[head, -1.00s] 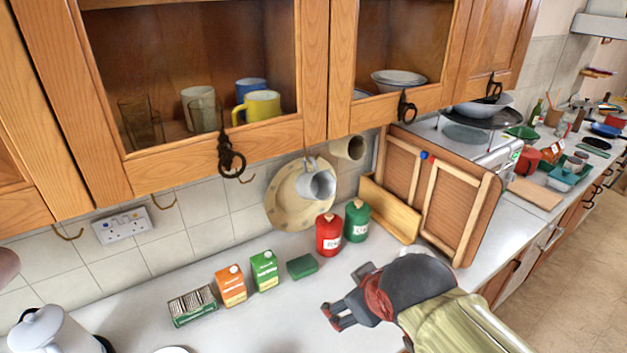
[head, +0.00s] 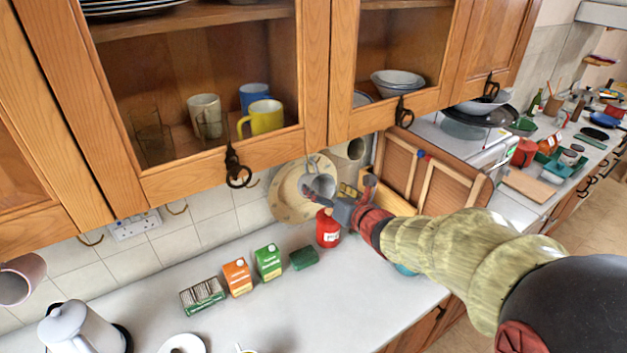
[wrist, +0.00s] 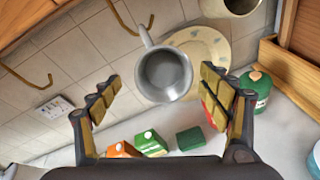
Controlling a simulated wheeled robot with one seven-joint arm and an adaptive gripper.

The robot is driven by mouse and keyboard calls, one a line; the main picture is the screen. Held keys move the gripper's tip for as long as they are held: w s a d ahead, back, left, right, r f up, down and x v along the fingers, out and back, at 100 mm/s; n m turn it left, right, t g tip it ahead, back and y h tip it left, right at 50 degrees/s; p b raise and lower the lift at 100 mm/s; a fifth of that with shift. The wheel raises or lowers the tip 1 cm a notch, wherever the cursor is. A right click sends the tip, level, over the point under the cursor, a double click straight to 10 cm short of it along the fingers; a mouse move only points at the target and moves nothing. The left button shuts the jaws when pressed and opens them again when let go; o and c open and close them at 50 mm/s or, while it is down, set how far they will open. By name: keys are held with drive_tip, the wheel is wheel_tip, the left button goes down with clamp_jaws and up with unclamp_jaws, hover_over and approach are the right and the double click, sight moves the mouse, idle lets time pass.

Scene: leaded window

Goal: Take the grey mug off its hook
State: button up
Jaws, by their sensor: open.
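The grey mug (head: 320,187) hangs by its handle under the wall cabinet, in front of a cream plate. In the wrist view the grey mug (wrist: 164,76) shows its round open mouth, with its handle at top left by a hook (wrist: 124,18). My gripper (head: 338,192) is close to the mug, on its near right side. In the wrist view my gripper (wrist: 160,90) has its two padded fingers spread wide, one on each side of the mug in the picture. I see no finger touching the mug. The fingers partly hide the mug's surroundings in the head view.
A cream mug (wrist: 230,5) hangs to the right. The cream plate (head: 284,195) leans on the tiles behind. A red canister (head: 328,232), a green canister (wrist: 256,90) and small cartons (head: 268,262) stand on the counter below. An empty hook (wrist: 28,78) is at left.

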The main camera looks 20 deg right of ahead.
sight(315, 184)
drive_tip(key=shift+f+x, duration=0.2)
drive_tip(key=shift+x, duration=1.75)
drive_tip(key=shift+f+x, duration=0.2)
drive_tip(key=shift+x, duration=1.8)
drive_tip(key=shift+s+d, duration=0.1)
drive_tip(key=shift+d, duration=0.05)
drive_tip(key=shift+c, duration=0.7)
drive_tip(key=c, duration=1.4)
